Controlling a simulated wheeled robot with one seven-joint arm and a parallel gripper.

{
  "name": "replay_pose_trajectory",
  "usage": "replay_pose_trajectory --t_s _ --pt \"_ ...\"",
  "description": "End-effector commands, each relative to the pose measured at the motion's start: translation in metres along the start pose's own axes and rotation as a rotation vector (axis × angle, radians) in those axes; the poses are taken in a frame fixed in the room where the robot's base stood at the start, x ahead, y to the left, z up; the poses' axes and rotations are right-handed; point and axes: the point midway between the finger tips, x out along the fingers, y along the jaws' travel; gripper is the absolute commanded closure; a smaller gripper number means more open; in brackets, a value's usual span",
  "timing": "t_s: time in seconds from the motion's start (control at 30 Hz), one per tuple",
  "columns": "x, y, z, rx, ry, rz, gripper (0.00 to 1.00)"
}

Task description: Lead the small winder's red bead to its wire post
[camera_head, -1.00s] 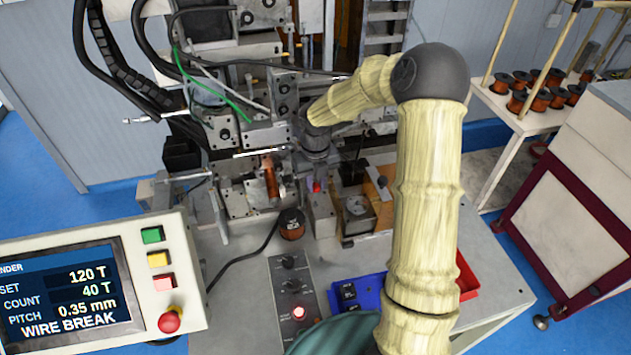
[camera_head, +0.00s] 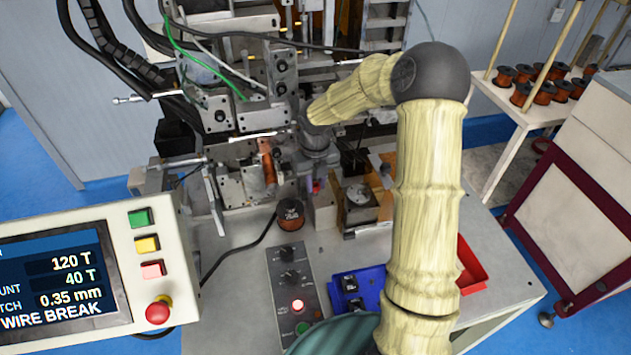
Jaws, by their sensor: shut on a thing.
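My gripper (camera_head: 317,178) is at the end of my pale, ribbed arm, pointing down among the parts of the small winder (camera_head: 240,185). It is shut on a small red thing, which looks like the red bead (camera_head: 316,187), just under the grey gripper body. The fingers are mostly hidden and dark against the machine. A copper-coloured coil (camera_head: 268,168) is on the winder just left of the gripper. A spool of copper wire (camera_head: 290,214) stands below and left of it. I cannot make out the wire post or the wire at the bead.
A control panel (camera_head: 150,250) at the left reads WIRE BREAK. A switch box (camera_head: 297,290), a blue tray (camera_head: 372,278) and a red tray (camera_head: 470,266) sit on the grey table (camera_head: 235,300).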

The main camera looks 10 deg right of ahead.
Motion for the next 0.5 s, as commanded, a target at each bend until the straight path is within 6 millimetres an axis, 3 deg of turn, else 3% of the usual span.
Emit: replay_pose_trajectory --t_s 0.5 --pt "0.0078 0.0001 0.0000 0.000 0.000 0.000 1.00"
